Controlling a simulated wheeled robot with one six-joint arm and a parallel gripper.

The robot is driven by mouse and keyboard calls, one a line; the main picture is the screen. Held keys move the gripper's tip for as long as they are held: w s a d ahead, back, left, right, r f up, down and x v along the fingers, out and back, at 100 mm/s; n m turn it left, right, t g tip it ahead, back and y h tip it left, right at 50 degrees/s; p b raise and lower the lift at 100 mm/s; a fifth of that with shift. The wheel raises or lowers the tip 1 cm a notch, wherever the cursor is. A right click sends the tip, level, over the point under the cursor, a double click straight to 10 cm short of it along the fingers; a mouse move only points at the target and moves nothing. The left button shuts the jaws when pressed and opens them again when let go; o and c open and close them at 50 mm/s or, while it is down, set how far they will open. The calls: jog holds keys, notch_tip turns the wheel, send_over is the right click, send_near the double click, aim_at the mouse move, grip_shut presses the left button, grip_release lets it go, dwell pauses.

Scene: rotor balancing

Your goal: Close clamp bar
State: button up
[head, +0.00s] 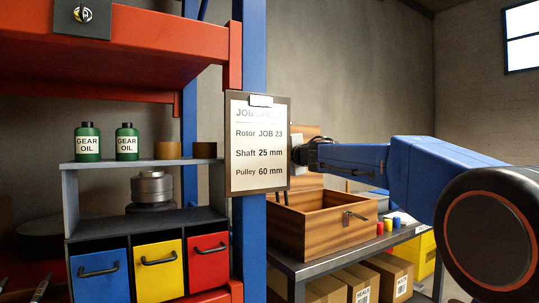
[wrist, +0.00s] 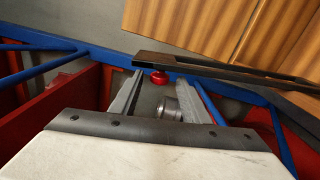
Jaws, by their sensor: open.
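No clamp bar can be made out for certain in the head view. In the wrist view a long dark bar (wrist: 220,68) crosses above my gripper (wrist: 157,86), with a red knob (wrist: 158,77) under its left part. I cannot tell whether this bar is the clamp bar. My gripper's two grey fingers are spread apart, with nothing held between them. The knob appears between the fingertips, but contact cannot be told. A round metal part (wrist: 166,107) shows beyond, between the fingers. In the head view my arm reaches in from the right, and the job sheet board (head: 258,143) hides my fingertips.
A wooden box (head: 322,222) stands on the grey bench (head: 340,262) below my arm. A blue post (head: 253,250) stands behind the board. At left are a grey shelf unit (head: 140,168) with blue, yellow and red drawers, green oil bottles (head: 127,141) and a red rack (head: 120,45).

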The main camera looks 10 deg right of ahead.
jog(key=shift+x, duration=1.65)
jog(key=shift+c, duration=0.7)
grip_shut()
jog(key=w+d+m, duration=0.3)
jog(key=d, duration=0.5)
jog(key=w+d+m, duration=0.2)
jog(key=d+m, duration=0.1)
jog(key=d, duration=0.5)
jog(key=w+d+f+m, duration=0.2)
jog(key=d+f+m, duration=0.1)
jog(key=d+f, duration=0.3)
jog(key=w+d+f+m, duration=0.2)
jog(key=d+f, duration=0.3)
jog(key=d, duration=0.3)
jog(key=shift+w+f+m, duration=0.35)
jog(key=shift+f+m, duration=0.05)
jog(key=shift+m, duration=0.2)
jog(key=shift+d, duration=0.1)
